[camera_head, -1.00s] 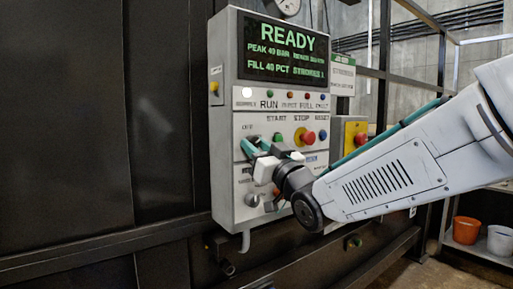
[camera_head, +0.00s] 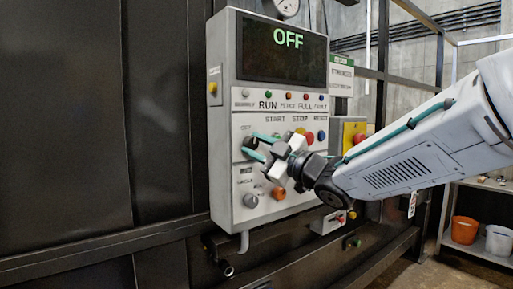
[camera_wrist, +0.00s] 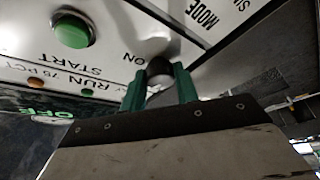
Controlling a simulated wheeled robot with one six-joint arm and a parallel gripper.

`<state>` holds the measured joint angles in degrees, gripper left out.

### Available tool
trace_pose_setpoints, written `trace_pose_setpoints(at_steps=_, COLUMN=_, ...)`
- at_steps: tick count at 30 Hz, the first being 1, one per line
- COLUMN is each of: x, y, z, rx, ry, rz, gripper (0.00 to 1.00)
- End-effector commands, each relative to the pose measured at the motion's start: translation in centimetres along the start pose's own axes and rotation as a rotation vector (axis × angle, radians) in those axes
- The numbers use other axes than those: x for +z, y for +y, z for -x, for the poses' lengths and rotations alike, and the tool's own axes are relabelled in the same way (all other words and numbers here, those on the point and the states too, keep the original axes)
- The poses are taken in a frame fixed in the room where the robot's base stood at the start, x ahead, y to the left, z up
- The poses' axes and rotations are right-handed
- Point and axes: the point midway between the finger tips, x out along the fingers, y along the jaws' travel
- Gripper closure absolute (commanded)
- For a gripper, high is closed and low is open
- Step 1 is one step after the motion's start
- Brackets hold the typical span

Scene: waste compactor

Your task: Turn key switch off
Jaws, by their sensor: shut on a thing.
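The key switch (camera_head: 249,143) is on the left of the grey control panel, below the lamp row, with an "OFF" label beside it. My gripper (camera_head: 254,147) reaches it from the right, its teal fingers one above the other and closed on the key. In the wrist view the dark round key switch (camera_wrist: 159,70) sits between the two teal fingertips (camera_wrist: 160,82), near an "ON" label. The key's exact angle is partly hidden by the fingers. The panel display (camera_head: 285,50) is dark and reads "OFF" in green.
A yellow box (camera_head: 354,132) is to the right.

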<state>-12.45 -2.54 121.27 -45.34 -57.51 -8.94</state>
Motion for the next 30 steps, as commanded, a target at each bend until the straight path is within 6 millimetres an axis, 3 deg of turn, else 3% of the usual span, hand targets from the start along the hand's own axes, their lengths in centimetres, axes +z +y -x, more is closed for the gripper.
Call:
trace_pose_setpoints(at_steps=12, x=0.01, y=0.11, z=0.01, rx=-0.081, ry=-0.001, rz=0.192, gripper=0.92)
trace_pose_setpoints(at_steps=30, x=0.01, y=0.09, z=0.00, rx=-0.095, ry=-0.001, rz=0.225, gripper=0.92)
